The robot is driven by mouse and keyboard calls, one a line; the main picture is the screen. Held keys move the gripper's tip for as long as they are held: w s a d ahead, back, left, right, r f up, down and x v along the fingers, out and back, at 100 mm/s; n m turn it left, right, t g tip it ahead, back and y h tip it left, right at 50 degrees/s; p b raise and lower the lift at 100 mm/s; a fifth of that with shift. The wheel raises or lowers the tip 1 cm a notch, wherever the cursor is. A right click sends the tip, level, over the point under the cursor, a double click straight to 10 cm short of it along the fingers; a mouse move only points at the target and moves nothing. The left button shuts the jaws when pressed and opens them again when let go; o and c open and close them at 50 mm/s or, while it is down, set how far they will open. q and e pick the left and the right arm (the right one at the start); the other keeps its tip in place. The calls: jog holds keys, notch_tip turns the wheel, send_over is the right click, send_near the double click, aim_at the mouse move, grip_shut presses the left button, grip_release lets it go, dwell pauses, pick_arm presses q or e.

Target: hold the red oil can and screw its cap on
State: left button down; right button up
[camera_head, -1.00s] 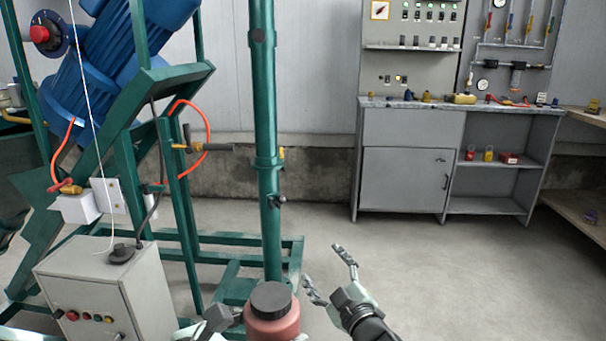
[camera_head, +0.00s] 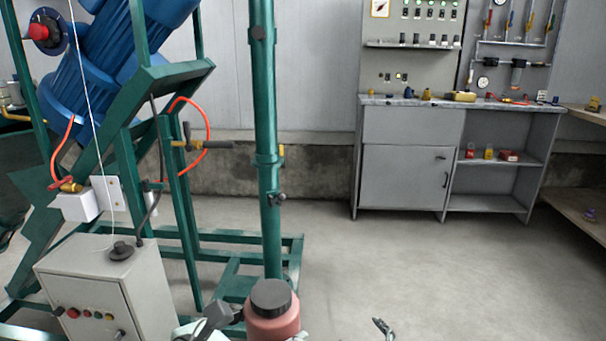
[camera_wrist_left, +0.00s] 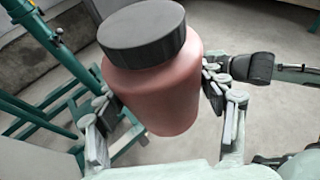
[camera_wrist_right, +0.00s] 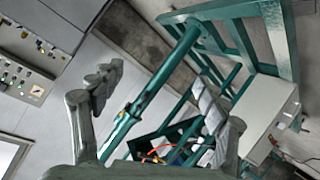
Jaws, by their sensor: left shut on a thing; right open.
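The red oil can (camera_head: 273,328) is at the bottom of the head view, with a black cap (camera_head: 271,297) on its top. In the left wrist view the can (camera_wrist_left: 160,95) is slightly tilted and its cap (camera_wrist_left: 142,35) sits over the neck; how tightly cannot be told. My left gripper (camera_wrist_left: 156,98) is shut on the can, one finger on each side of its body. My right gripper (camera_wrist_right: 157,88) is open with nothing between its fingers. Only a fingertip of it shows in the head view, at the bottom edge, right of the can and apart from it.
A green frame (camera_head: 267,150) with a blue motor (camera_head: 110,60) stands on the left. A grey control box (camera_head: 105,290) is left of the can. A grey cabinet (camera_head: 405,178) stands against the back wall. The floor on the right is clear.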

jog(key=s+d+f+m+g+h, duration=0.1)
jog(key=s+d+f+g, duration=0.2)
jog(key=s+f, duration=0.4)
jog(key=s+d+f+m+g+h, duration=0.1)
jog(key=s+d+f, duration=0.5)
jog(key=s, duration=0.8)
jog(key=s+d+f+m+g+h, duration=0.1)
jog(key=s+d+f+m+g, duration=0.2)
jog(key=s+f+g, duration=0.3)
jog(key=shift+s+d+f, duration=0.75)
jog(key=shift+s+f, duration=1.4)
jog(key=shift+s, duration=0.4)
jog(key=shift+d, duration=0.1)
